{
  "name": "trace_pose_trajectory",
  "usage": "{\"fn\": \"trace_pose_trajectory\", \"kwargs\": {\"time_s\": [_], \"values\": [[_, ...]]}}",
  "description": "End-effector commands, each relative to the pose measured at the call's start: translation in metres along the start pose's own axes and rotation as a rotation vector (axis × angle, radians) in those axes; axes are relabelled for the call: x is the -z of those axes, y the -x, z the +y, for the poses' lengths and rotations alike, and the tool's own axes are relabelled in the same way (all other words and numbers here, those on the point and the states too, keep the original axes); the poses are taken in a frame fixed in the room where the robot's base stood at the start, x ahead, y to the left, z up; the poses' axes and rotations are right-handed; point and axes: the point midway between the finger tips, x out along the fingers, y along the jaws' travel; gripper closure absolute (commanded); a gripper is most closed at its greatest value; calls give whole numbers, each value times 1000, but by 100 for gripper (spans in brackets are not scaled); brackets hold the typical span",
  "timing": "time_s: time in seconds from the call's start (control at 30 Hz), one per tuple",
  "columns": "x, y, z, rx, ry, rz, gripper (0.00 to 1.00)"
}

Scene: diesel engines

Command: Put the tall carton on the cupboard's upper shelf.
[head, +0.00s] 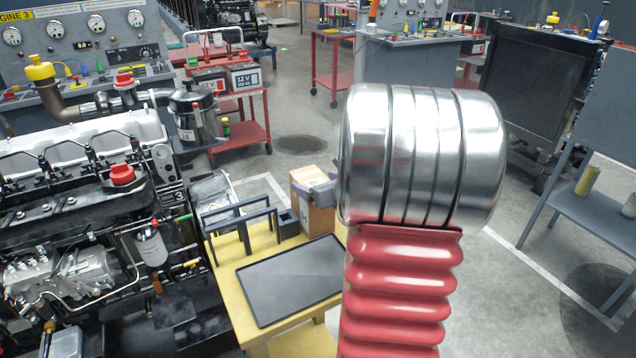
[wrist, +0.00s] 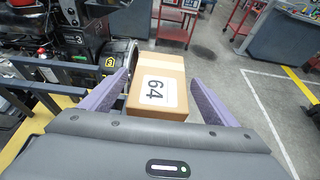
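The tall brown carton (head: 308,186) stands upright at the far end of the yellow table (head: 240,318). In the wrist view the carton (wrist: 157,92) shows its top and a white label reading 64. My gripper (head: 322,192) is at the carton's right side in the head view, partly covering it. In the wrist view my gripper (wrist: 159,78) has its two purple fingers apart, one on each side of the carton, with narrow gaps showing. No cupboard can be made out with certainty.
A black tray (head: 290,280) and a dark rack (head: 240,222) share the yellow table with the carton. An engine (head: 90,220) stands close on the left. A blue-grey shelved stand (head: 590,196) is at the right. Grey floor lies open between.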

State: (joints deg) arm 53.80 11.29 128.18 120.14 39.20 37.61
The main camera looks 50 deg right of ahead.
Motion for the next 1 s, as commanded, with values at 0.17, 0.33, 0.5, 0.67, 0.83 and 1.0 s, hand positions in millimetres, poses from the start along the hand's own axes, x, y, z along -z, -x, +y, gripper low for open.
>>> {"fn": "trace_pose_trajectory", "kwargs": {"time_s": [0.17, 0.33, 0.5, 0.67, 0.83, 1.0], "values": [[0, 0, 0, 0, 0, 0, 15], [-2, 1, 0, 0, 0, -1, 15], [-2, 10, -1, 1, 0, -1, 15], [-2, 28, -1, 2, 0, -2, 15], [-2, 51, -1, 3, 0, -2, 15], [-2, 74, -1, 3, 0, -2, 15]]}}
